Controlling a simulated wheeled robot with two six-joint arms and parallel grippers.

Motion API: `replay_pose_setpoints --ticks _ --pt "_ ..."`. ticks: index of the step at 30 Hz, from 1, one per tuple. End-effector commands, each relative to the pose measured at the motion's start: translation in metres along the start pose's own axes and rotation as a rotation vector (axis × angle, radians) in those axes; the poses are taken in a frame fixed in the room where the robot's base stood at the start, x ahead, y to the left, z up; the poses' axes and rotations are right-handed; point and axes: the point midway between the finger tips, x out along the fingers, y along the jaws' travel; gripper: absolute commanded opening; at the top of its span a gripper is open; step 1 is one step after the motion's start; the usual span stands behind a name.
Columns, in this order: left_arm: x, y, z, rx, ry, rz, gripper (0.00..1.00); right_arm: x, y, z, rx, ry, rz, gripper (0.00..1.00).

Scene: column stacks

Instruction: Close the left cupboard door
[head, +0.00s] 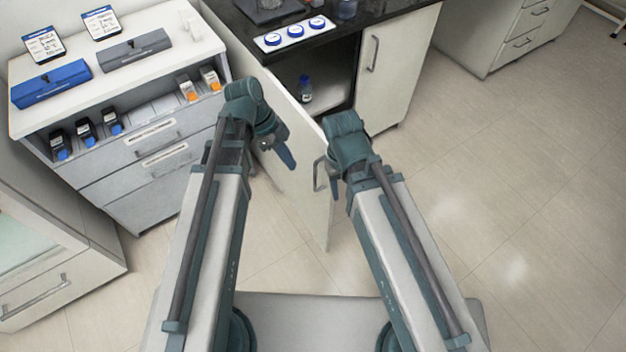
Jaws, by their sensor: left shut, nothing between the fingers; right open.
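The left cupboard door (312,222) stands open in the head view, swung out from the cupboard under the dark worktop. Its pale outer face shows, with a metal bar handle (318,176) near the free edge. My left gripper (288,162) is shut and empty, pointing down on the outer-face side of the door, left of the handle. I cannot tell whether it touches the door. My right gripper (333,163) is open at the door's free edge, close to the handle in the picture; its wrist hides much of it.
The open cupboard holds a small blue-capped bottle (305,90). The right cupboard door (394,70) is shut. A drawer unit (150,183) with boxes and bottles stands at the left. The worktop (352,27) carries a white strip with blue round items. The floor (500,200) at the right is clear.

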Motion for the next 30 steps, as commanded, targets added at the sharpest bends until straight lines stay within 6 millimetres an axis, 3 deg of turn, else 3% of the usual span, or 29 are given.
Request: replay_pose_setpoints --ticks 1,3,12,22,30 --pt "0.016 -0.009 0.016 0.092 0.035 -0.015 0.0 0.024 -0.002 -0.001 0.0 0.0 0.0 0.5" --pt "0.022 -0.016 0.026 0.237 0.08 -0.041 0.0 0.038 -0.004 -0.002 0.0 0.0 0.0 0.5" --pt "0.029 -0.035 0.053 0.649 0.179 -0.159 0.0 0.072 -0.007 -0.004 0.0 0.0 0.0 0.5" --pt "0.031 -0.037 0.055 0.714 0.188 -0.181 0.0 0.077 -0.007 -0.004 0.0 0.0 0.0 0.5" --pt "0.071 -0.04 0.048 0.714 0.187 -0.18 0.0 0.111 -0.011 -0.006 0.0 0.0 0.0 0.5"
